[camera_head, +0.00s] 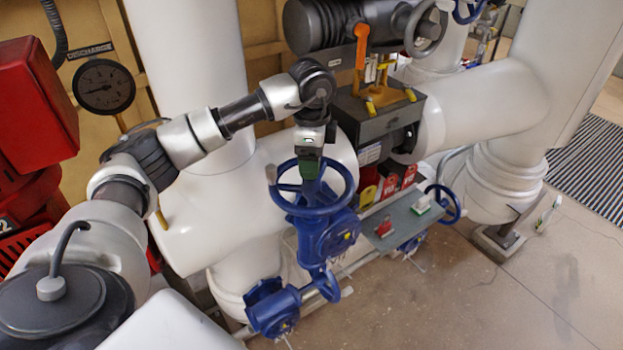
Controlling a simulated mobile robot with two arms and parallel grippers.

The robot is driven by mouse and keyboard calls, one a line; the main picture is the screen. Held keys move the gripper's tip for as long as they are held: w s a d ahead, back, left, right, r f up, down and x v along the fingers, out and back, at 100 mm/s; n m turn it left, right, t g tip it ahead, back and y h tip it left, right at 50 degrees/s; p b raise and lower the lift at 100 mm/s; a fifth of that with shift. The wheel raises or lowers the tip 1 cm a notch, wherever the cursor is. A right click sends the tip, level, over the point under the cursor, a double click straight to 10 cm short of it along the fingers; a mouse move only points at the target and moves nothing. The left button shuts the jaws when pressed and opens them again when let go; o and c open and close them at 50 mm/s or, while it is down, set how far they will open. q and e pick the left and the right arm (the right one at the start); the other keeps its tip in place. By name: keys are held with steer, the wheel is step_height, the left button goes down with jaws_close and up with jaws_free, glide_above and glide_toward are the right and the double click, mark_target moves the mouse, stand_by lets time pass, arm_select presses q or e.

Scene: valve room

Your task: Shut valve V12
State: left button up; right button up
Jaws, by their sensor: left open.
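My left arm reaches in from the left, and my left gripper (311,168) points down over the handwheel's middle. The gripper hides part of the wheel and its fingertips are hard to make out; I cannot tell whether they touch it. A knob (271,173) stands up at the wheel's left rim. I can read no V12 label on this valve. My right gripper is not in view.
A grey shelf (403,222) carries a small red item (384,229) and a green-and-white item (421,205). Red and yellow tags (389,188) hang behind it. Another blue handwheel (443,203) is to the right. A gauge (104,86) marked DISCHARGE is at left.

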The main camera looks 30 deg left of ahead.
arm_select(q)
steer(key=shift+s+f+b, duration=0.1)
steer(key=shift+f+b, duration=1.55)
steer(key=shift+f, duration=1.15)
